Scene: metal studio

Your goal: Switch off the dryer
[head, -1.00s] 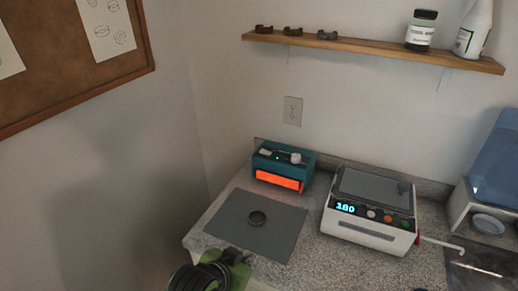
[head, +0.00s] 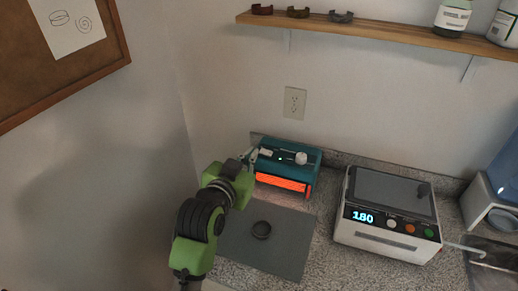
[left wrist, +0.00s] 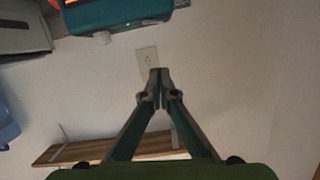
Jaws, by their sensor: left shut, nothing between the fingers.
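The dryer appears to be the teal box (head: 312,152) at the back of the counter, with an orange glowing front opening (head: 281,183). Its top has a white knob (head: 301,158), a small lit green light and a pale piece at the left end, partly hidden by my gripper. My left gripper (head: 250,156) is shut and empty at the box's left end; I cannot tell whether it touches. In the left wrist view the picture is upside down: the shut fingertips (left wrist: 160,75) are centred and the teal box (left wrist: 118,20) is at the top. My right gripper is out of view.
A white machine showing 180 (head: 385,250) stands to the right. A wooden shelf (head: 400,33) and a wall outlet (head: 294,101) are above.

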